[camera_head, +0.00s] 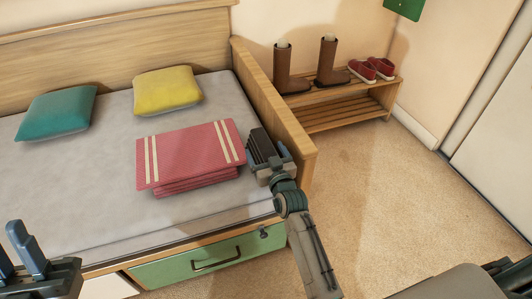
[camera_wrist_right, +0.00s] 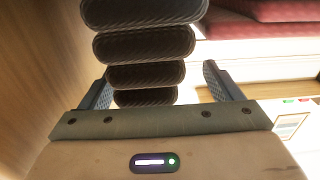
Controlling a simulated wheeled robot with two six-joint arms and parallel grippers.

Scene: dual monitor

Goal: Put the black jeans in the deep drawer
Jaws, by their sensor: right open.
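The black jeans (camera_head: 262,145) are a folded dark stack on the bed's right side, beside the wooden side board. My right gripper (camera_head: 267,163) is at their near end. In the right wrist view the dark folded layers (camera_wrist_right: 145,47) lie between its two spread fingers (camera_wrist_right: 160,88), with gaps at the sides. A green drawer (camera_head: 165,272) with a dark handle is in the bed's front and looks closed. A white front (camera_head: 108,288) is left of it; I cannot tell which is the deep drawer. My left gripper (camera_head: 20,255) is at the lower left, fingers apart, empty.
A folded red striped blanket (camera_head: 190,155) lies just left of the jeans. Teal (camera_head: 57,112) and yellow (camera_head: 167,90) pillows lie behind. The wooden side board (camera_head: 275,105) is close to my right gripper. A rack (camera_head: 340,108) holds boots and red shoes. Carpet at right is clear.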

